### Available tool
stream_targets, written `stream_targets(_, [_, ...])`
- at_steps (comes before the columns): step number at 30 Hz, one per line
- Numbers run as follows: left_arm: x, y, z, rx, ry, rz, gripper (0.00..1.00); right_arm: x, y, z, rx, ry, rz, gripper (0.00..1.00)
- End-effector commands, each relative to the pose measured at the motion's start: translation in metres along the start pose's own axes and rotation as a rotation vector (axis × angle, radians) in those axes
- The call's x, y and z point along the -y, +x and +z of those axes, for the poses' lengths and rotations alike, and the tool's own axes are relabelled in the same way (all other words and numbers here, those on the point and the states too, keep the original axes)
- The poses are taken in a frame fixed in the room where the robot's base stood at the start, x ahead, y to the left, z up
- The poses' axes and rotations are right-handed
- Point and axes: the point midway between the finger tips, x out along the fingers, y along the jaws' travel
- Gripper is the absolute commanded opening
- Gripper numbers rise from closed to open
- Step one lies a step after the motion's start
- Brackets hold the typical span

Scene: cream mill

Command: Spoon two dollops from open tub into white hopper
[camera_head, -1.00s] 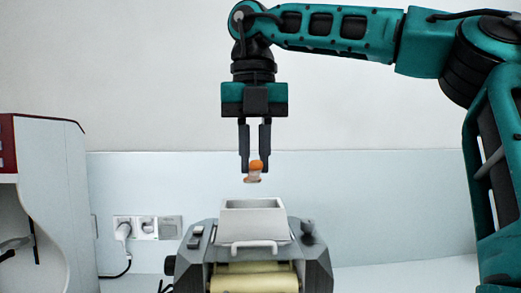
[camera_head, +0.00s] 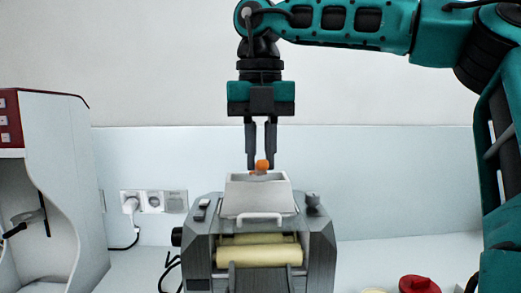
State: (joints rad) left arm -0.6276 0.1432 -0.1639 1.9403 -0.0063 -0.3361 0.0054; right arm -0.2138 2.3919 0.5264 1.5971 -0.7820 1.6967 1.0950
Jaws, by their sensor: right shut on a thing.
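The white hopper (camera_head: 258,198) sits on top of the grey roller mill (camera_head: 322,244), above its cream rollers. My right gripper (camera_head: 261,160) points straight down over the hopper. It is shut on a small spoon with an orange handle (camera_head: 262,166). The spoon's lower part is at or inside the hopper mouth and hidden by the front wall, so I cannot tell whether it carries cream. No tub can be identified for sure; a pale round edge (camera_head: 374,291) and a red round lid-like thing (camera_head: 418,284) show at the bottom right. My left gripper is not in view.
A white cabinet-like machine (camera_head: 62,180) with red trim stands at the left. A wall socket strip (camera_head: 153,202) with a plugged cable is behind. The white counter (camera_head: 400,251) right of the mill is mostly clear.

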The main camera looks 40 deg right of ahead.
Motion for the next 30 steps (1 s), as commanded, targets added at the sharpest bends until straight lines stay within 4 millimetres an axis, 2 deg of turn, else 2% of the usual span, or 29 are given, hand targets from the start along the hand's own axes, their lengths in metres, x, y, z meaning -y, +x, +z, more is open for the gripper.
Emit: stream_targets(30, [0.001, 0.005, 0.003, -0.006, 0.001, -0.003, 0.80, 0.000, 0.012, 0.000, 0.000, 0.000, 0.000, 0.00])
